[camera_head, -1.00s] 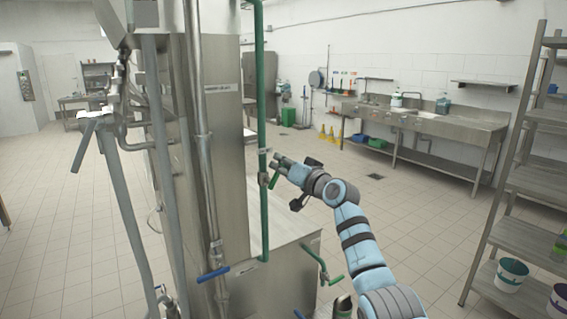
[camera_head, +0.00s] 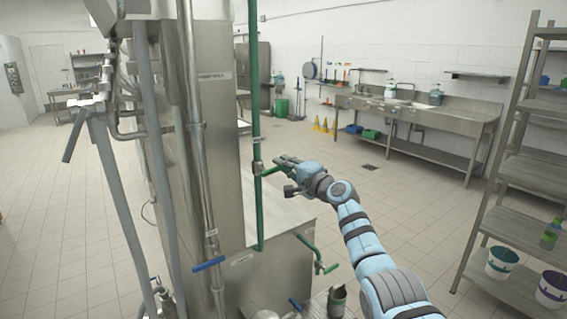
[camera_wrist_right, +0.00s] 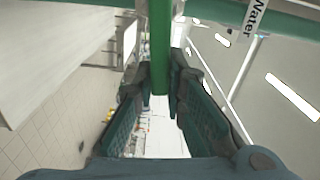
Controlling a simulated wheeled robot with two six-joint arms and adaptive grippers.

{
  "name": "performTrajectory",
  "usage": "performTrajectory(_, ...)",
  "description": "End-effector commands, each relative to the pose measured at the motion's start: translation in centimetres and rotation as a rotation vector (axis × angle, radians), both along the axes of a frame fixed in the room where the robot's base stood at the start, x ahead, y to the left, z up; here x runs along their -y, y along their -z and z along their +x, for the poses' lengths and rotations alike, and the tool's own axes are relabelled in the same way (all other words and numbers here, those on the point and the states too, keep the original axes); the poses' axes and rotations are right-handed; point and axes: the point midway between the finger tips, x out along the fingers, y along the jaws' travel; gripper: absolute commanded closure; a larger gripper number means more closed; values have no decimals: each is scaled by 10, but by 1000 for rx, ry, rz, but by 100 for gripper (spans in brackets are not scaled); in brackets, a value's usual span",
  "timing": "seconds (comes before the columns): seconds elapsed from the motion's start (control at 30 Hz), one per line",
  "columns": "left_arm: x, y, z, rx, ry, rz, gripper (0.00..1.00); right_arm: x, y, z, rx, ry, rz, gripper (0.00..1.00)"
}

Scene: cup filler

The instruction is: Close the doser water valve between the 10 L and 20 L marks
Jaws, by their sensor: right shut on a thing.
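The green water pipe (camera_head: 256,90) stands upright beside the steel machine in the head view. A valve (camera_head: 257,168) sits on it, and its green handle (camera_head: 268,171) points out to the right, roughly level and across the pipe. My right gripper (camera_head: 281,167) is shut on this handle. In the right wrist view the handle (camera_wrist_right: 160,45) runs between the two fingers (camera_wrist_right: 160,88). A white "Water" label (camera_wrist_right: 257,18) shows by the green pipe there. The 10 L and 20 L marks cannot be made out. My left gripper is not in view.
The steel machine (camera_head: 222,130) stands close on the left, with a blue-handled valve (camera_head: 208,264) low on a pipe. Another green handle (camera_head: 331,268) is below my right arm. A shelf rack (camera_head: 510,180) stands at the right. The tiled floor beyond is open.

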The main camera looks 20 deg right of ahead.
Motion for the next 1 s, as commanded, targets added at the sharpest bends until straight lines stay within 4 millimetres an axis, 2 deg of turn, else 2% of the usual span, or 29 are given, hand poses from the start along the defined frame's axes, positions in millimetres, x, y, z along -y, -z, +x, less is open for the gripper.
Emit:
performTrajectory(0.3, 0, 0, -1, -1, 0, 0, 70, 0, 9, 0, -35, 0, 116, 100)
performTrajectory(0.8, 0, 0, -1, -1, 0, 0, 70, 0, 11, 0, -41, -1, 138, 100)
performTrajectory(0.83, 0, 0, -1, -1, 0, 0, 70, 0, 11, 0, -41, -1, 138, 87)
performTrajectory(0.9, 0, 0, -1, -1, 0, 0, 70, 0, 11, 0, -41, -1, 138, 76)
performTrajectory(0.97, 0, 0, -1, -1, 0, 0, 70, 0, 10, 0, -40, -1, 137, 68)
performTrajectory(1.0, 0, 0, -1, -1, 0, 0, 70, 0, 10, 0, -40, -1, 137, 68)
